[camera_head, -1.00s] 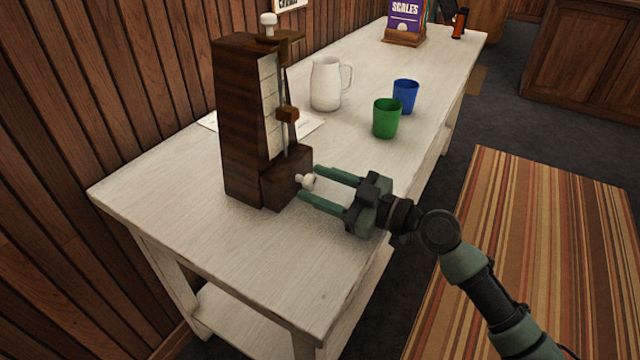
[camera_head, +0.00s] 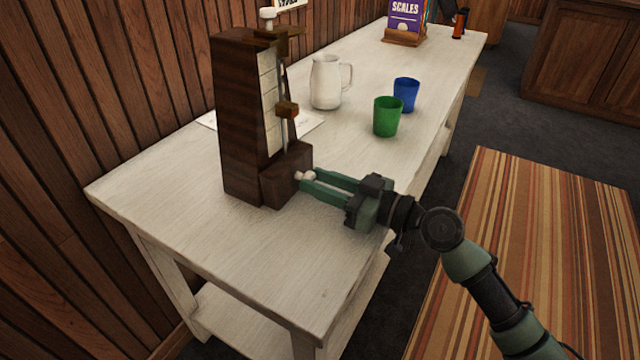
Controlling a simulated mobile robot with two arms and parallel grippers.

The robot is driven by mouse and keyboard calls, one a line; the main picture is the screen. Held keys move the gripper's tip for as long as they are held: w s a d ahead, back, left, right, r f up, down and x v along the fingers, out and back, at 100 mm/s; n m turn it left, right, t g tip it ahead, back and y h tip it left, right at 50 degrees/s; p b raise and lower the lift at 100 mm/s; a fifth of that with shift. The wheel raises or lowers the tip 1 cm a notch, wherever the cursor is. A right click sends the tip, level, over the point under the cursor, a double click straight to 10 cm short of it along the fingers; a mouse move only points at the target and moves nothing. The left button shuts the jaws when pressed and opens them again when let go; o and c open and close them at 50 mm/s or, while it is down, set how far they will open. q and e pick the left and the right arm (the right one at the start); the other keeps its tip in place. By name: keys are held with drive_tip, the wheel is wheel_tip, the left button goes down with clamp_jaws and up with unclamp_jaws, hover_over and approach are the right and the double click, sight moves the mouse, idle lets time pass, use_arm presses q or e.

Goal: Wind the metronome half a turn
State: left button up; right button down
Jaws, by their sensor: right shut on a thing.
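The metronome (camera_head: 240,115) is a tall dark wooden case standing upright on the white table (camera_head: 200,230), left of the picture's middle. Its pale face carries a rod with a brown weight (camera_head: 287,109). A white winding key (camera_head: 303,175) sticks out of the right side of its base. My right gripper (camera_head: 308,180) reaches in from the right and is shut on the key, with its fingertips close to the case. The fingers partly cover the key. My left gripper is not in view.
A white jug (camera_head: 326,82), a green cup (camera_head: 387,117) and a blue cup (camera_head: 406,95) stand behind my gripper. A paper lies behind the metronome. A book rack (camera_head: 404,37) stands at the far end. The table's front is clear.

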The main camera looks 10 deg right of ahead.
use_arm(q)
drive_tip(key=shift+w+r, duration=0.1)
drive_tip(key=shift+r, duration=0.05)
use_arm(e)
drive_tip(key=shift+m, duration=1.1)
drive_tip(key=c, duration=1.1)
unclamp_jaws()
drive_tip(key=shift+o, duration=0.2)
drive_tip(key=shift+d, duration=0.2)
drive_tip(key=b+v, duration=0.1)
drive_tip(key=v, duration=0.5)
drive_tip(key=shift+s+d+f+b, duration=0.15)
drive_tip(key=shift+s+d+b, duration=0.05)
drive_tip(key=shift+b, duration=0.1)
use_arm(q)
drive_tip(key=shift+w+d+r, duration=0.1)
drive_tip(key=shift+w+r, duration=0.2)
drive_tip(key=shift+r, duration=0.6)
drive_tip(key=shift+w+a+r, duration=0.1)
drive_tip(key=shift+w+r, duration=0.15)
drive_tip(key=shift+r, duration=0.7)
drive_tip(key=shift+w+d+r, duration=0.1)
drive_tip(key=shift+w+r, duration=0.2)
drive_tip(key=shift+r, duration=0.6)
use_arm(e)
drive_tip(key=shift+s+d, duration=0.3)
drive_tip(key=shift+d, duration=0.05)
